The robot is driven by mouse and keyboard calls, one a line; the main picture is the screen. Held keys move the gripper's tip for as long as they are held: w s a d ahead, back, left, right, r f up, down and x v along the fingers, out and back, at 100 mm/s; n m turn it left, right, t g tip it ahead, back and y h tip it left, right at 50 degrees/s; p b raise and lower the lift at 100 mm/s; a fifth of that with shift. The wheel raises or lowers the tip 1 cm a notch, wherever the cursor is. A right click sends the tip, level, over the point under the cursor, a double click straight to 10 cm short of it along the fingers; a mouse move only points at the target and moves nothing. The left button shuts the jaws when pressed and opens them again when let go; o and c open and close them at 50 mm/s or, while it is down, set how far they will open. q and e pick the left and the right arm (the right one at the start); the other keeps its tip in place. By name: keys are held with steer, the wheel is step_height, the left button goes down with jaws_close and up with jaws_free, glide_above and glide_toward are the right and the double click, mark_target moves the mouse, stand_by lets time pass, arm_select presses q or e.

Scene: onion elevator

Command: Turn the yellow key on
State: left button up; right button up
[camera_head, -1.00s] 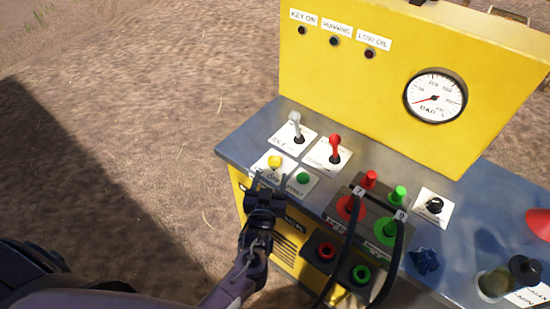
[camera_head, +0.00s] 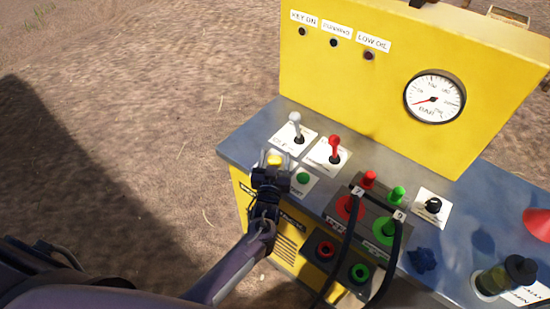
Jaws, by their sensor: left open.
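The yellow key (camera_head: 274,160) is a small yellow knob on a white label plate at the left end of the grey panel top. My left gripper (camera_head: 274,158) is open, with its fingertips on either side of the yellow key. Whether the fingers touch it cannot be told. The gripper body hides the lower part of the key's plate. The "KEY ON" lamp (camera_head: 302,31) on the yellow upright panel looks dark. My right gripper does not show.
A green button (camera_head: 303,178) sits just right of the gripper. A grey lever (camera_head: 297,128) and a red lever (camera_head: 334,148) stand behind. Red and green connectors with black cables (camera_head: 397,235) are to the right. A pressure gauge (camera_head: 434,97) is on the upright panel.

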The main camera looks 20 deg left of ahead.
arm_select(q)
steer(key=shift+c, duration=0.5)
steer(key=c, duration=0.9)
